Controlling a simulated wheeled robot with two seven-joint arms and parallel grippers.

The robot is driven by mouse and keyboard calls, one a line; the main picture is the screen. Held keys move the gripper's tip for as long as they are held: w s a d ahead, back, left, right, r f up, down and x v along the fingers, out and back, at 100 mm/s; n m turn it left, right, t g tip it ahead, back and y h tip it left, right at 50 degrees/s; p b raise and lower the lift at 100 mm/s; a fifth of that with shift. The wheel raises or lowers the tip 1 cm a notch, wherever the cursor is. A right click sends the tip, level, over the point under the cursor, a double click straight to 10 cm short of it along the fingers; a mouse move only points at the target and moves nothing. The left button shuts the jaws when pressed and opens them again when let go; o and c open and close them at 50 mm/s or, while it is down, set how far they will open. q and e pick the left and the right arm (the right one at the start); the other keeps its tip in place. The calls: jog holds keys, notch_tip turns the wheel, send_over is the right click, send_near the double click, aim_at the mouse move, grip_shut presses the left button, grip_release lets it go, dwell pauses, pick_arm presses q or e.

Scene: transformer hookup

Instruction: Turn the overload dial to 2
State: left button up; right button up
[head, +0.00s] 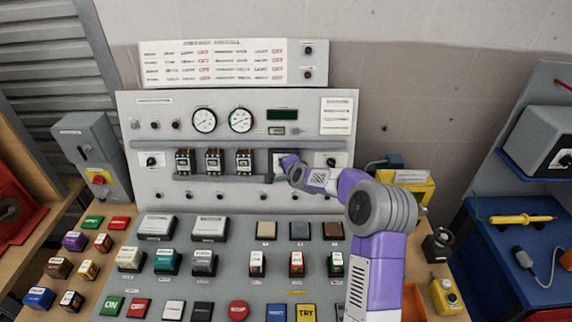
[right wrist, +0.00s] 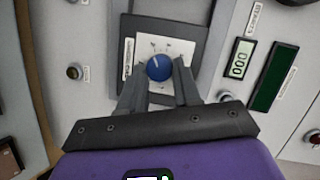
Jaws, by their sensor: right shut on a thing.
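The overload dial (right wrist: 158,68) is a round blue knob with a pale pointer line. It sits on a white square scale plate (right wrist: 183,47) inside a dark frame; the scale figures are too small to read. The pointer line points toward the top of the right wrist view, slightly left. My right gripper (right wrist: 160,78) has one finger on each side of the knob and is shut on it. In the head view, my right gripper (head: 284,163) reaches the panel from the right and hides the knob. My left gripper is in neither view.
A small display reading 000 (right wrist: 239,58) and a dark green screen (right wrist: 273,77) are beside the dial. Black selector switches (head: 151,160) (head: 331,161) and several breakers (head: 214,161) are on the same panel (head: 140,110). Many blocks and buttons cover the sloped desk below.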

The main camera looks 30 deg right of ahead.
dwell(0.3)
jog(key=o, duration=1.1)
jog(key=shift+c, duration=0.2)
jog(key=v, duration=0.7)
jog(key=shift+s+b, duration=0.3)
jog(key=shift+b, duration=0.1)
jog(key=shift+r, duration=0.1)
